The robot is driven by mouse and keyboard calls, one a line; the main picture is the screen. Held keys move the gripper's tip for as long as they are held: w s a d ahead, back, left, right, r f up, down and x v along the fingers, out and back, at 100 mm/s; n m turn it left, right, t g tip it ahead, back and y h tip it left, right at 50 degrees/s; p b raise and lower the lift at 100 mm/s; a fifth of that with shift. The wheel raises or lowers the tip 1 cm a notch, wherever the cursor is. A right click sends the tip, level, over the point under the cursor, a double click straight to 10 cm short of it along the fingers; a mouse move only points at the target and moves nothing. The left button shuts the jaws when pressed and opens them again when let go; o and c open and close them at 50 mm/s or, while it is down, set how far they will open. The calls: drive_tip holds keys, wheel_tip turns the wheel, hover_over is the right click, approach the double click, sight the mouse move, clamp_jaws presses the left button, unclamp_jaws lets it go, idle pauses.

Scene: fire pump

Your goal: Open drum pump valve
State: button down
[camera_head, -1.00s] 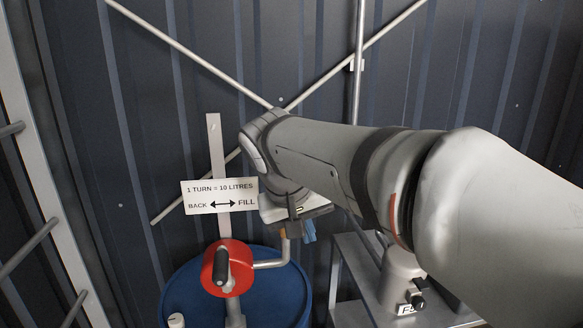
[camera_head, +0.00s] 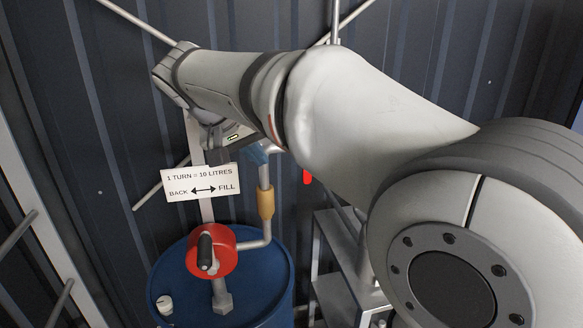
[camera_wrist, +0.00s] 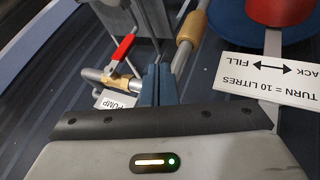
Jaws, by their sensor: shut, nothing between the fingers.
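In the head view a small red piece (camera_head: 307,177), apparently this lever, shows below my arm. My gripper (camera_wrist: 158,68) is shut and empty. Its blue fingers point between the valve pipe and the pump's outlet pipe, apart from the lever. In the head view my gripper (camera_head: 259,155) is above the outlet pipe, partly hidden by my arm. The red drum pump (camera_head: 212,252) with a black handle stands on the blue drum (camera_head: 254,284).
A white sign (camera_head: 201,183) about turns and litres stands behind the pump, close to my gripper. A tan collar (camera_head: 266,203) is on the outlet pipe. A grey metal stand (camera_head: 338,262) is right of the drum. Corrugated dark wall and diagonal braces lie behind.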

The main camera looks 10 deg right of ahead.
drive_tip(key=w+d+f+p, duration=0.2)
drive_tip(key=d+f, duration=0.3)
drive_tip(key=d, duration=0.2)
drive_tip(key=shift+w+d+f+p, duration=0.15)
drive_tip(key=shift+w+f+p, duration=0.2)
drive_tip(key=shift+w, duration=0.05)
